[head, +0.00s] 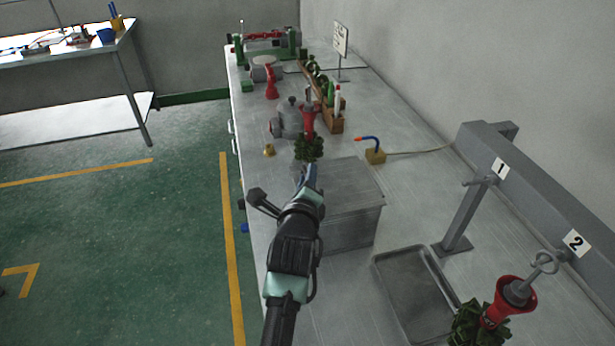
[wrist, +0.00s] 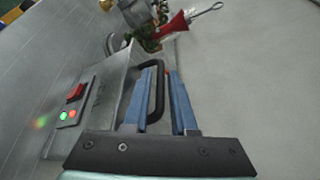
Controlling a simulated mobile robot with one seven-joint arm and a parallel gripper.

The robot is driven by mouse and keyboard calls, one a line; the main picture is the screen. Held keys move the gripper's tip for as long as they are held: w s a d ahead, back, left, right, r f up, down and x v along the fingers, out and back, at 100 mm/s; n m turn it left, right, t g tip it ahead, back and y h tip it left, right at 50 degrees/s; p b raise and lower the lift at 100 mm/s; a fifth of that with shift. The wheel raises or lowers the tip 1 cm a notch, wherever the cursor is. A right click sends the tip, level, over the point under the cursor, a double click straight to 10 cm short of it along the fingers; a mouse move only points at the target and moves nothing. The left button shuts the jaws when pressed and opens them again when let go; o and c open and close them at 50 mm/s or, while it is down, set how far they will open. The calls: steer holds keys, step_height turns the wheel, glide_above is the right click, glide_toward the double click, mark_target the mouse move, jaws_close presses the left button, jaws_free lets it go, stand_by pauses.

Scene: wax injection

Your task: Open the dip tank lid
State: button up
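The dip tank (head: 350,232) is a grey metal box on the bench, with its flat lid (head: 345,185) lying closed on top. In the wrist view, the lid's black arched handle (wrist: 158,92) shows between the two blue fingers of my gripper (wrist: 161,72). My gripper (head: 308,178) is open at the left edge of the tank in the head view, where my arm hides the handle. I cannot tell whether a finger touches the handle.
A red-cupped green cluster (head: 309,118) stands just behind the tank. A shallow tray (head: 415,295) lies to its right. A grey rack (head: 530,195) with numbered positions runs along the wall; another red-cupped cluster (head: 508,302) hangs there. A red switch (wrist: 75,92) is on the tank's side.

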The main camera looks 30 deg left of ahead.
jaws_close()
stand_by(1.3)
